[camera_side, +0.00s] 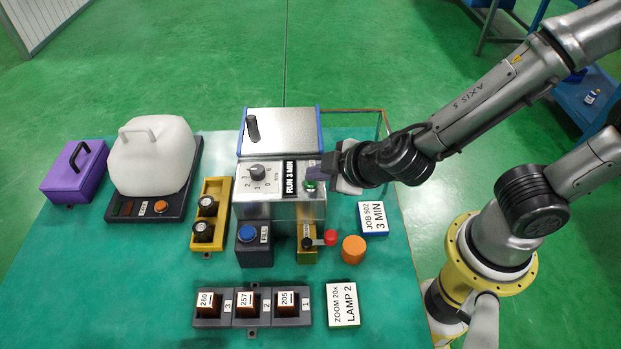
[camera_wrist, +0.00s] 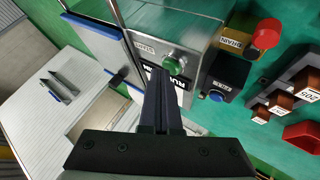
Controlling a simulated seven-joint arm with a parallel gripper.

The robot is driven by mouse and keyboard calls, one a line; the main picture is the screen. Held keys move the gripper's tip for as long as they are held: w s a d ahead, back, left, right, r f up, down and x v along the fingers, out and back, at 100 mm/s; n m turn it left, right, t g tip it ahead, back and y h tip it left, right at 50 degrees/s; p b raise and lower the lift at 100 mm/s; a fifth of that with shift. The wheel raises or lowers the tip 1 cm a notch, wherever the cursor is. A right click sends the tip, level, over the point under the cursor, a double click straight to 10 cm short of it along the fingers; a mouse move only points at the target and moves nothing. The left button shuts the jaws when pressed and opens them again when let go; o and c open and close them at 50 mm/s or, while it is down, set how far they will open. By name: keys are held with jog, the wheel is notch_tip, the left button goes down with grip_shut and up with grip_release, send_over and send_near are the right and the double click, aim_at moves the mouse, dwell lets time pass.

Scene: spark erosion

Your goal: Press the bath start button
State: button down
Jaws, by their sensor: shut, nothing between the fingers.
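The metal bath unit (camera_side: 265,211) stands at the middle of the table, with a dial (camera_side: 258,172) and a "RUN 3 MIN" label on its panel. A green button (camera_side: 309,185) sits at the panel's right end, partly covered by my gripper; it also shows in the wrist view (camera_wrist: 174,65), beside a small label whose text I cannot read surely. My gripper (camera_side: 314,173) is shut and empty, its fingertips close to the green button. In the wrist view the finger ends (camera_wrist: 158,75) are just left of and below the button. I cannot tell whether they touch it.
A blue FILL button box (camera_side: 254,246) and a red-knobbed drain lever (camera_side: 330,238) stand in front of the unit. An orange cylinder (camera_side: 354,249) and a "JOB 502 3 MIN" card (camera_side: 373,219) lie to the right. A yellow holder (camera_side: 211,215) stands at left.

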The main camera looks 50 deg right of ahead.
aim_at(316, 186)
jog(key=shift+r, duration=0.65)
jog(key=shift+r, duration=2.5)
